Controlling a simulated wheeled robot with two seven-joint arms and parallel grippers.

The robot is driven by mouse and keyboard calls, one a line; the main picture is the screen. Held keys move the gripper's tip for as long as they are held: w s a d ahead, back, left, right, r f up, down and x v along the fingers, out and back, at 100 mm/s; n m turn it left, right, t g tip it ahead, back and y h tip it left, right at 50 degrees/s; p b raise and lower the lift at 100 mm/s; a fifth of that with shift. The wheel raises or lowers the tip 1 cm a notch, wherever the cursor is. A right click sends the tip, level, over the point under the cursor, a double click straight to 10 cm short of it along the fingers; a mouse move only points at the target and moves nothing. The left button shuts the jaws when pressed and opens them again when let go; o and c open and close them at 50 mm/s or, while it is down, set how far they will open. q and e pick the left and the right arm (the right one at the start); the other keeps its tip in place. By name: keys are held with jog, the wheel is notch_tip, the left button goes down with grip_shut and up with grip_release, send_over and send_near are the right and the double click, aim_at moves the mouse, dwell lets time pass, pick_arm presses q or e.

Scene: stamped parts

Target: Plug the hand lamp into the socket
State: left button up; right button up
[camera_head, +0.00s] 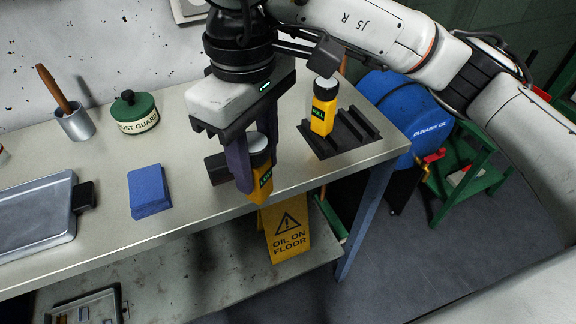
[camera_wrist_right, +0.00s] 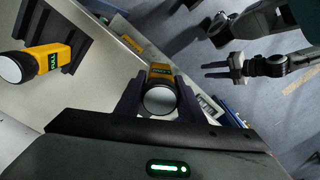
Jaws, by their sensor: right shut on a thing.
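My right gripper (camera_head: 252,168) is shut on a yellow hand lamp (camera_head: 260,186) with a grey-white round head and a green label. The lamp hangs tilted, and in the picture it overlaps the table's front edge. In the right wrist view the lamp (camera_wrist_right: 160,90) sits between the two fingers. A second yellow lamp (camera_head: 323,112), labelled FULL, stands in a black slotted holder (camera_head: 322,146) at the table's right end. The holder's right-hand slots look empty. In the right wrist view my left gripper (camera_wrist_right: 217,70) is far off, its fingers apart and empty.
A blue block (camera_head: 149,190), a green-lidded tin (camera_head: 134,112), a metal cup (camera_head: 76,124) and a grey tray (camera_head: 35,220) lie to the left on the table (camera_head: 110,165). A yellow floor sign (camera_head: 287,232) is below the front edge. A blue drum (camera_head: 405,110) stands behind the right end.

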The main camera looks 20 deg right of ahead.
jog(key=shift+a+r, duration=0.25)
jog(key=shift+a, duration=0.05)
jog(key=s+d+r+m, duration=0.2)
jog(key=d+r+m, duration=0.1)
jog(key=d+r, duration=0.1)
jog(key=shift+d+r, duration=0.15)
jog(key=shift+r, duration=0.2)
jog(key=w+a+m, duration=0.4)
jog(key=w+a, duration=0.3)
jog(key=a, duration=0.3)
jog(key=shift+w+a+m, duration=0.35)
jog(key=shift+w+m, duration=0.05)
jog(key=shift+s, duration=0.1)
